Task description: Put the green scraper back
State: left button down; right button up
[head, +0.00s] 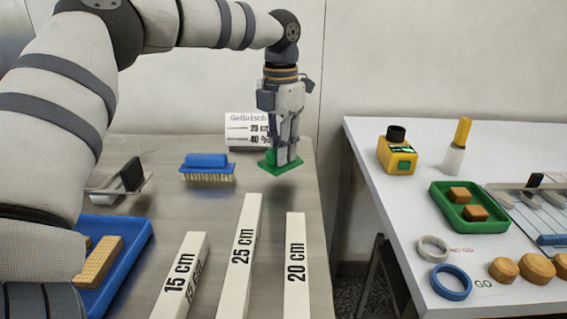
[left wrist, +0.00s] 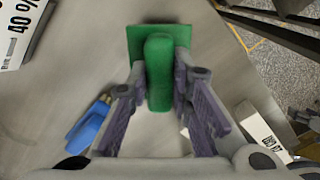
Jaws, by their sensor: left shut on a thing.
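The green scraper (head: 268,160) is in my left gripper (head: 287,158), near the back right of the steel table (head: 210,220). In the left wrist view the scraper (left wrist: 158,70) shows a thick green grip between the two fingers (left wrist: 160,95) and a flat green plate beyond them. The gripper is shut on the grip. The plate appears close above the table; I cannot tell whether it touches.
A white sign (head: 247,130) stands behind the scraper. A blue brush (head: 207,167) lies to its left. White bars marked 15 cm (head: 183,275), 25 cm (head: 240,255) and 20 cm (head: 295,265) lie in front. A blue tray (head: 128,250) is at left, a white table (head: 400,200) at right beyond a gap.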

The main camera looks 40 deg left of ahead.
pick_arm(q)
jog(key=shift+f, duration=1.6)
jog(key=c, duration=1.4)
grip_release()
jog(key=shift+f, duration=0.15)
jog(key=shift+c, duration=0.2)
notch_tip(320, 180, up, 12)
jog(key=shift+r, duration=0.2)
